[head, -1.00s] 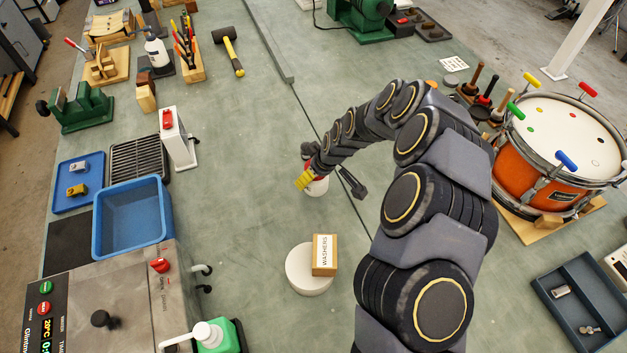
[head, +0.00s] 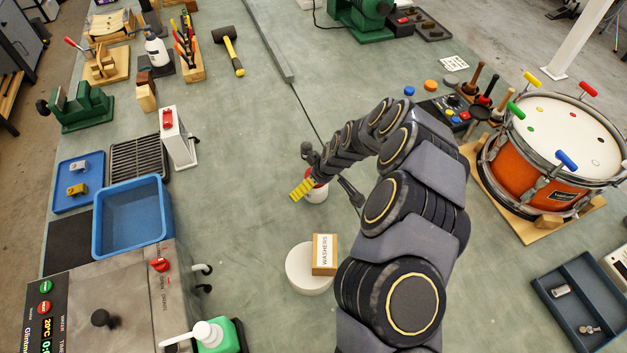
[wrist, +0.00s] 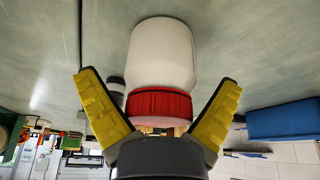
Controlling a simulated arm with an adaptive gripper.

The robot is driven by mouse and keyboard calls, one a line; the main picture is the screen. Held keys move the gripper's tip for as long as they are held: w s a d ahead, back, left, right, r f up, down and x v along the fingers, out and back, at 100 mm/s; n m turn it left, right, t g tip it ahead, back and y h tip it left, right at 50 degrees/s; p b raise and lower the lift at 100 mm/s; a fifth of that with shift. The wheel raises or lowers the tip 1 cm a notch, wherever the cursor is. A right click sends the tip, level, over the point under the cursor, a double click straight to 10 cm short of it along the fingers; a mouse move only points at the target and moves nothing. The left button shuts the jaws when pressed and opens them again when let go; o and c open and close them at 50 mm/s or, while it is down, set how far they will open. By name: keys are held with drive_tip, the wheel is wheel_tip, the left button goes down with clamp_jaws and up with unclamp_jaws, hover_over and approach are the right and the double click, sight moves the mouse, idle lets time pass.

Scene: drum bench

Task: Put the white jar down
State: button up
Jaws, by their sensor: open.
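The white jar (wrist: 161,55) with a red lid (wrist: 160,104) shows in the wrist view between the two yellow-padded fingers of my gripper (wrist: 158,100). The fingers are spread, with a gap on each side of the jar. In the head view the white jar (head: 316,194) appears on the green bench top (head: 240,235), partly hidden by my gripper (head: 327,189). Its base seems to rest on the bench.
A round white tub (head: 303,274) and a box labelled WASHERS (head: 325,254) stand nearer the front. An orange drum (head: 535,170) is at right, a blue bin (head: 130,218) at left. Bench left of the jar is clear.

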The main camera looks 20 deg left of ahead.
drive_tip(key=v, duration=1.2)
drive_tip(key=shift+r, duration=0.15)
drive_tip(key=s+d+r+m+h, duration=0.1)
drive_tip(key=s+d+r+m, duration=0.25)
drive_tip(key=d+r, duration=0.45)
drive_tip(key=s+d+r+m+g+h, duration=0.1)
drive_tip(key=s+d+r+m, duration=0.3)
drive_tip(key=s+d, duration=0.5)
drive_tip(key=s+d+r+m+g+h, duration=0.2)
drive_tip(key=s+d+r+m, duration=0.2)
drive_tip(key=s, duration=1)
drive_tip(key=d+m, duration=0.2)
drive_tip(key=d, duration=0.2)
drive_tip(key=shift+s+d+r+g, duration=0.2)
drive_tip(key=shift+d+r+g, duration=0.1)
drive_tip(key=shift+d+r, duration=0.1)
